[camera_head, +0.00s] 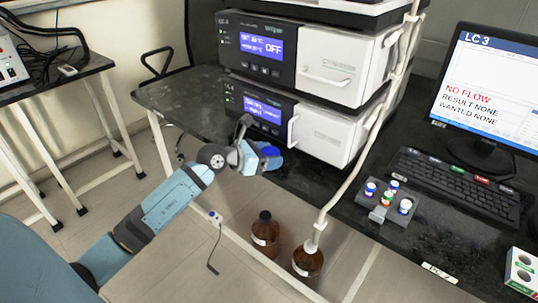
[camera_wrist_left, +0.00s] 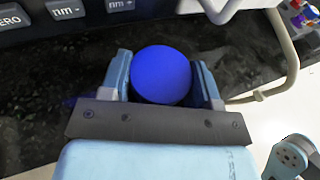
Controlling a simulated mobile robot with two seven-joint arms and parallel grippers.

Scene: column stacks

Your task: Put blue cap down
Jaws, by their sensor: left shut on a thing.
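My left gripper (camera_head: 262,158) reaches in from the left, at the front edge of the black bench, in front of the lower instrument. It is shut on the blue cap (camera_head: 271,151). In the left wrist view, the round blue cap (camera_wrist_left: 162,75) sits between the two light blue fingers of the left gripper (camera_wrist_left: 165,80). The dark bench top shows behind it. I cannot tell whether the cap touches the bench. My right gripper is not in view.
Two stacked instruments (camera_head: 330,70) stand behind the gripper. Two brown bottles (camera_head: 265,236) (camera_head: 306,262) stand low in front of the bench, one with a hose in it. A grey vial rack (camera_head: 378,213), keyboard (camera_head: 455,185) and monitor (camera_head: 480,95) are right. Dark bench (camera_head: 185,100) is clear left.

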